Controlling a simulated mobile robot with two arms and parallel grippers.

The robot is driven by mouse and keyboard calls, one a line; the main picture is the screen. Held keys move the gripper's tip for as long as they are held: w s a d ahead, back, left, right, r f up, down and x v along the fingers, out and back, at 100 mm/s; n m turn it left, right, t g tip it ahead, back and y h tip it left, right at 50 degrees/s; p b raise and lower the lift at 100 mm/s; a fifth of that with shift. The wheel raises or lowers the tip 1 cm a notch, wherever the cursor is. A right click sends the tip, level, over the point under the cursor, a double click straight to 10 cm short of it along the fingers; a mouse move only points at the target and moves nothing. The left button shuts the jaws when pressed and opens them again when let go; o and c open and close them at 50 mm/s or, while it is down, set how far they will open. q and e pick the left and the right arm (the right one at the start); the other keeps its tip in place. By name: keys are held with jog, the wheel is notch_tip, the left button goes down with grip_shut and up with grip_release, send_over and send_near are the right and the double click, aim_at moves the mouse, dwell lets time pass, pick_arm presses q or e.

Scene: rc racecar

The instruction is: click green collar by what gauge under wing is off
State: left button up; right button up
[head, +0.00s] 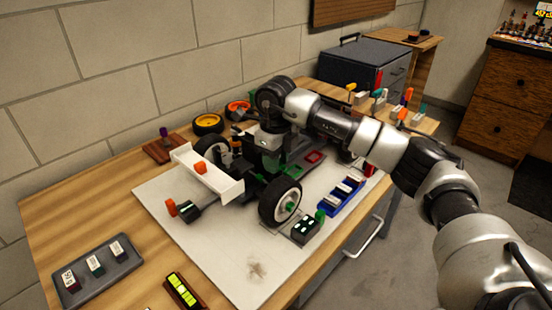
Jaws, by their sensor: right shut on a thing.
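The race car has a white rear wing (207,176) and stands on a pale mat (160,197). An orange block (200,168) sits on the wing. A small dark gauge-like box (188,212) with an orange knob (171,207) lies by the wing's near end; I cannot read it. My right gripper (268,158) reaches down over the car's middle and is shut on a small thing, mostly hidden. Green shows just below the fingers. Other green pieces are on the near wheel's hub (290,208) and a knob (320,215) beside a dark box with pale dots (305,230). My left gripper is out of view.
A blue tray (341,196) with pale pieces lies right of the car. A grey tray (98,270) with small blocks and a yellow-celled holder (183,291) lie in front. A yellow-rimmed wheel (208,124) lies behind. A toolbox (365,65) stands at the back.

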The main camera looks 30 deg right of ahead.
jog(key=o, duration=0.9)
notch_tip(320, 180, up, 10)
jog(key=shift+r+p, duration=0.1)
jog(key=shift+p, duration=0.25)
jog(key=shift+r, duration=0.2)
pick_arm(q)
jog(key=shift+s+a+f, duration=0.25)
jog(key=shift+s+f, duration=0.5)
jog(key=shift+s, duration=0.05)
pick_arm(e)
jog(key=shift+r, duration=0.1)
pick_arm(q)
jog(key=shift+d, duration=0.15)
